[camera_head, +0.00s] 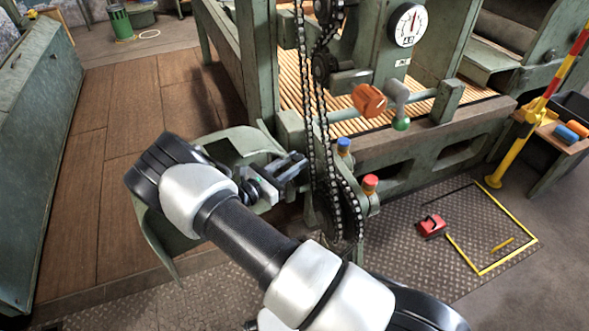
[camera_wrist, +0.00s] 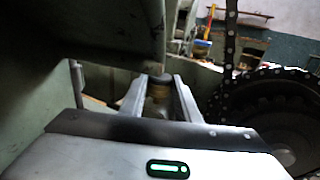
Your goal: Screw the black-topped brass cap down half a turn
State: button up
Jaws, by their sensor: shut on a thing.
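The black-topped brass cap (camera_wrist: 160,92) is between the two fingers of my gripper (camera_wrist: 157,84) in the wrist view. Its dark top is level with the fingertips and the dull brass body shows below. My gripper is shut on it, one finger on each side. In the head view my gripper (camera_head: 291,172) reaches in beside the green machine frame, just left of the chain. I cannot make out the cap there; the gripper and frame hide it.
A chain (camera_head: 322,110) and sprocket (camera_head: 345,215) are close right of my gripper. A blue-topped cap (camera_head: 343,146) and a red-topped cap (camera_head: 370,183) stand nearby. A curved green guard (camera_head: 157,235) surrounds my wrist. An orange knob (camera_head: 369,100) and a gauge (camera_head: 408,25) are farther back.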

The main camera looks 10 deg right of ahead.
jog(key=shift+m+g+h+b, duration=0.5)
jog(key=shift+m+g, duration=0.1)
jog(key=shift+g, duration=0.2)
jog(key=o, duration=1)
jog(key=shift+w, duration=0.1)
jog(key=shift+o, duration=0.2)
jog(key=shift+a, duration=0.15)
jog(key=p+v, duration=0.2)
jog(key=v, duration=1.5)
jog(key=shift+a, duration=0.1)
